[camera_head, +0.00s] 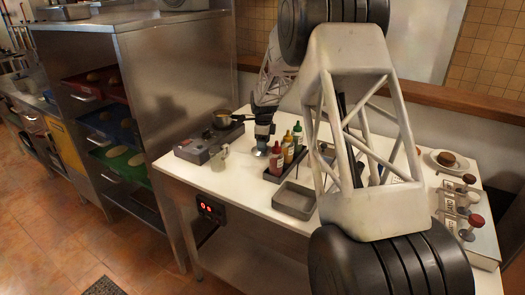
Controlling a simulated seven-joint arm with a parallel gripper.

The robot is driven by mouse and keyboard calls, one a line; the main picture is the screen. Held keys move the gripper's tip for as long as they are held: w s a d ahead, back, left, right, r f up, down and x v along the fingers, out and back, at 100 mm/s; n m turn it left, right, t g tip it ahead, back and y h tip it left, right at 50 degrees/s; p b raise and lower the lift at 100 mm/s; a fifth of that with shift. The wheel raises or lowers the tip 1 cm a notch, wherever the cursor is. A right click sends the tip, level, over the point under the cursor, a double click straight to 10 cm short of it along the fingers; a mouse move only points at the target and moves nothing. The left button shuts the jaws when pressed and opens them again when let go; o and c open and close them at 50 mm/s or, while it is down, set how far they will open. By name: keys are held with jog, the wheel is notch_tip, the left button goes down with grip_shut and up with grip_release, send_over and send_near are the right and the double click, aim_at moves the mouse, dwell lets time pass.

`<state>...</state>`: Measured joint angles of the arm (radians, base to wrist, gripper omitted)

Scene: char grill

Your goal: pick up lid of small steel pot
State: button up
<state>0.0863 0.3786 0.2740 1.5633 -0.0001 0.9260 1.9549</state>
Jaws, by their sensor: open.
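A small steel pot (218,158) stands on the white table at the front edge of the grey burner unit. It is too small in view to tell its lid from its body. My gripper (261,146) is at the left part of the table, to the right of the pot and apart from it, pointing down. It is open, though its fingers are small and hard to make out. A shiny round steel shape below the gripper cannot be told clearly as finger or object.
A dark pan (224,119) sits on the burner unit (190,150). Sauce bottles (276,161) stand in a dark rack right of my gripper. An empty grey tray (294,200) lies in front. A steel tray cabinet (175,75) rises at left. My arm hides the table's middle.

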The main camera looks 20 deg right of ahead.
jog(key=c, duration=1)
jog(key=shift+r, duration=0.1)
jog(key=shift+r, duration=4.95)
jog(key=shift+a+n, duration=0.1)
jog(key=shift+n, duration=0.2)
